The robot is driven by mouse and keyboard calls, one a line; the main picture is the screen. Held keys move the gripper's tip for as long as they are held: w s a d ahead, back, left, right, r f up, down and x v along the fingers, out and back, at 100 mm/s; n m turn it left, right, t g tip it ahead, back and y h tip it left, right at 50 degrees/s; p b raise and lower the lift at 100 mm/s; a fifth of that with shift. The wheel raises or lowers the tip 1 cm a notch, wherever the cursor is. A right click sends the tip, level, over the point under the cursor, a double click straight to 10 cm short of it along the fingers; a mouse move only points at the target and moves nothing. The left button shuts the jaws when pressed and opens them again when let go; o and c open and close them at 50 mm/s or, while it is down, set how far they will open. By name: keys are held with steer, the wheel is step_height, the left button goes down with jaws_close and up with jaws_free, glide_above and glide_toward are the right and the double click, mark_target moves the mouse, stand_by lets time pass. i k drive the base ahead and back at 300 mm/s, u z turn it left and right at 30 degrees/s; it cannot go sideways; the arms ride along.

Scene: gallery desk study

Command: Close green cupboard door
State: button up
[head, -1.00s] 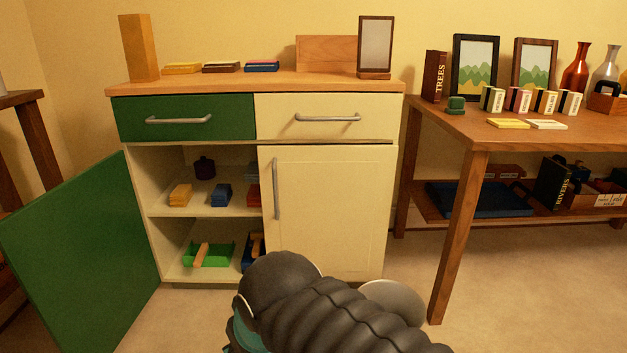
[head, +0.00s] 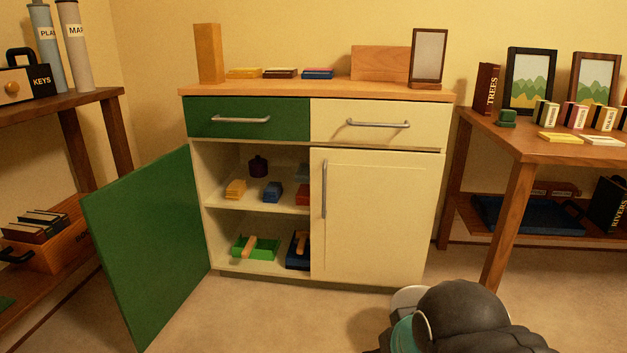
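The green cupboard door (head: 150,250) is the left door of a low cabinet (head: 375,215). It stands wide open, swung out to the left and toward me. Behind it the left compartment is open, with two shelves of small items in view. The door's handle does not show.
The cream door (head: 378,215), green drawer (head: 250,118) and cream drawer (head: 378,124) are shut. A wooden shelf unit (head: 100,98) stands left, close to the open door. A wooden table (head: 525,140) stands right. Carpet floor (head: 260,315) before the cabinet is clear.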

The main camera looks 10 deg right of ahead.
mark_target(145, 225)
steer(key=k, duration=0.5)
steer(key=u, duration=2)
steer(key=i, duration=1.3)
steer(key=z, duration=2.3)
steer(key=k, duration=0.45)
steer(key=u, duration=1.15)
